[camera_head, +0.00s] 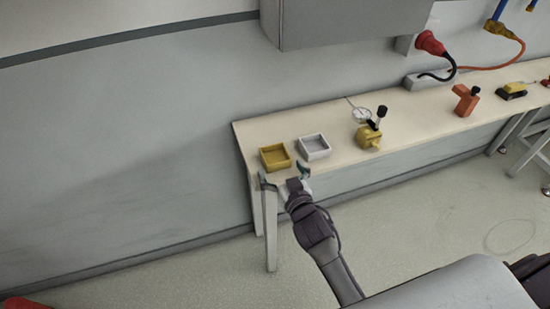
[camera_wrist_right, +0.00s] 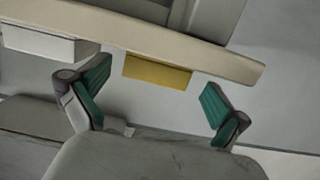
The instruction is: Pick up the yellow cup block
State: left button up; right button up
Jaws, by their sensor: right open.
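The yellow cup block (camera_head: 275,157) is a square, open-topped block near the front left corner of the bench. My right gripper (camera_head: 283,176) is open and empty at the bench's front edge, just in front of this block. In the right wrist view, the yellow cup block (camera_wrist_right: 157,71) shows its front side, beyond and between the two spread green-padded fingers (camera_wrist_right: 156,88). The fingers look apart from it. My left gripper is not in view.
A white cup block (camera_head: 314,147) stands close to the right of the yellow one. Farther right on the bench (camera_head: 245,132) are a yellow fixture with a black knob (camera_head: 368,137), a gauge and an orange part (camera_head: 466,100). A grey cabinet (camera_head: 345,22) hangs above.

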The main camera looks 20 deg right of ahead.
aim_at(272, 149)
jog(key=shift+w, duration=0.35)
jog(key=w, duration=0.4)
jog(key=shift+w+f+p, duration=0.3)
jog(key=shift+w, duration=0.05)
jog(key=shift+s, duration=0.1)
jog(key=c, duration=1.1)
jog(key=shift+r, duration=0.1)
jog(key=shift+c, duration=0.4)
jog(key=shift+r, duration=0.1)
